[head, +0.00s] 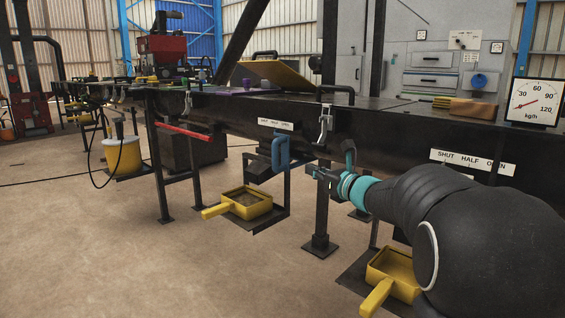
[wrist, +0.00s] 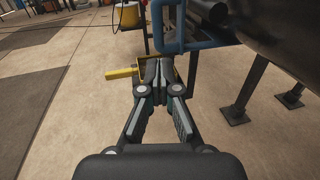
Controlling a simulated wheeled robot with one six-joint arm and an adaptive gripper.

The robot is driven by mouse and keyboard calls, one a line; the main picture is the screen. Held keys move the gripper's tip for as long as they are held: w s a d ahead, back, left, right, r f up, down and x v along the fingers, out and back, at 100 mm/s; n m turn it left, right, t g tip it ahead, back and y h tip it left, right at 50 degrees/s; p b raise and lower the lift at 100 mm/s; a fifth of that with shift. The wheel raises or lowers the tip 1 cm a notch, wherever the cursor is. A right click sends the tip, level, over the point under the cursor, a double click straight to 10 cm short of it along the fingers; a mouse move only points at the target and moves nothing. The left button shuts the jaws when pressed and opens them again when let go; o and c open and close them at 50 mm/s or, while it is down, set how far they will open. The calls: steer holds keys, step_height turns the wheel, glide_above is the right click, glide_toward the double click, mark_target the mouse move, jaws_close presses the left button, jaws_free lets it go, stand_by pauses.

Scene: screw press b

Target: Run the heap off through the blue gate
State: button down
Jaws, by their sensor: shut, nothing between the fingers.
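The blue gate handle (head: 281,152) hangs below the bench edge under a small SHUT HALF OPEN label (head: 276,124), beside a dark chute (head: 259,168). In the wrist view the blue handle (wrist: 157,28) shows just beyond my fingertips. My gripper (head: 314,171) is shut and empty, to the right of the handle in the head view. In the wrist view my gripper (wrist: 156,68) points toward the area below the handle; I cannot tell how wide the gap is. A yellow long-handled pan (head: 263,208) sits on a dark stand below the chute. I cannot see the heap.
A second SHUT HALF OPEN label (head: 472,162) is at right; my arm hides what is below it. Another yellow pan (head: 378,298) stands there. A kg/h dial (head: 537,90) stands on the bench. Dark bench legs (head: 321,215) are close to my gripper.

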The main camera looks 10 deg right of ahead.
mark_target(277, 155)
steer(key=p+x, duration=0.1)
steer(key=x, duration=1.3)
steer(key=shift+s+a, duration=0.1)
